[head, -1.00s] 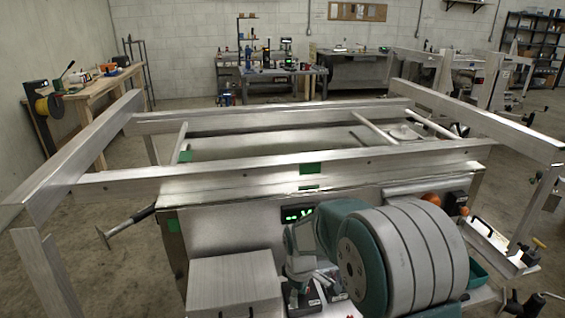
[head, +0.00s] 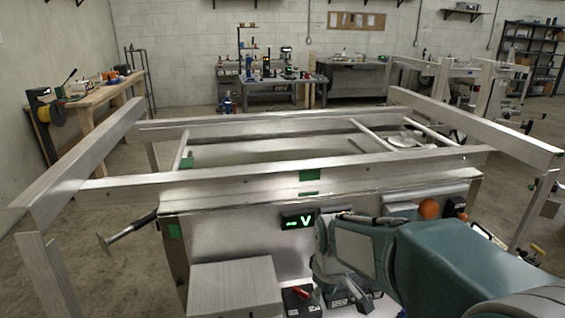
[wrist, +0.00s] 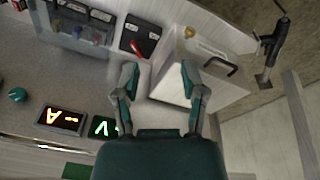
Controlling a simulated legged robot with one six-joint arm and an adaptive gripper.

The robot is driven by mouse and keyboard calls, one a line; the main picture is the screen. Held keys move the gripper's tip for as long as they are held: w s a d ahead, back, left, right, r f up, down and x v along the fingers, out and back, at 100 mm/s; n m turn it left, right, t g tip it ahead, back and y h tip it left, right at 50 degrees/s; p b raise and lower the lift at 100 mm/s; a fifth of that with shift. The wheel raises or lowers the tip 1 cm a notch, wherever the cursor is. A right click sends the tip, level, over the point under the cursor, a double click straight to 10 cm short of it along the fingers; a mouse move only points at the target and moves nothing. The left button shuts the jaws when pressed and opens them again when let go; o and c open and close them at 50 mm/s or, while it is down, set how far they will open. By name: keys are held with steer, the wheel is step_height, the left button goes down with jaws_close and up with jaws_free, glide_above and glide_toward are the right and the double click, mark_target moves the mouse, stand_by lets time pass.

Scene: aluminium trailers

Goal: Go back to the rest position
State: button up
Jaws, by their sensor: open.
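My gripper (wrist: 160,85) is open in the wrist view, its two fingers spread apart. Nothing is between the fingertips; a pale metal surface lies beyond them. In the head view my teal arm comes in from the lower right, and its wrist end is low, in front of the trailer's metal panel. The fingers are hard to make out there.
The aluminium trailer frame (head: 230,184) spans the view. A lit green display (head: 297,221) is on its panel, above a metal box (head: 235,287). The wrist view shows a red switch (wrist: 143,47) and a black handle (wrist: 220,63).

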steer(key=s+d+r+m+t, duration=0.2)
steer(key=s+d+r+m, duration=0.1)
steer(key=s, duration=0.6)
steer(key=s+d+r+m+t, duration=0.1)
steer(key=s+d+r+m, duration=0.2)
steer(key=s+r, duration=0.3)
steer(key=shift+s+d+r+m+t, duration=0.35)
steer(key=shift+s+m, duration=0.45)
steer(key=shift+s, duration=0.6)
steer(key=shift+a+f, duration=0.1)
steer(key=shift+f, duration=0.05)
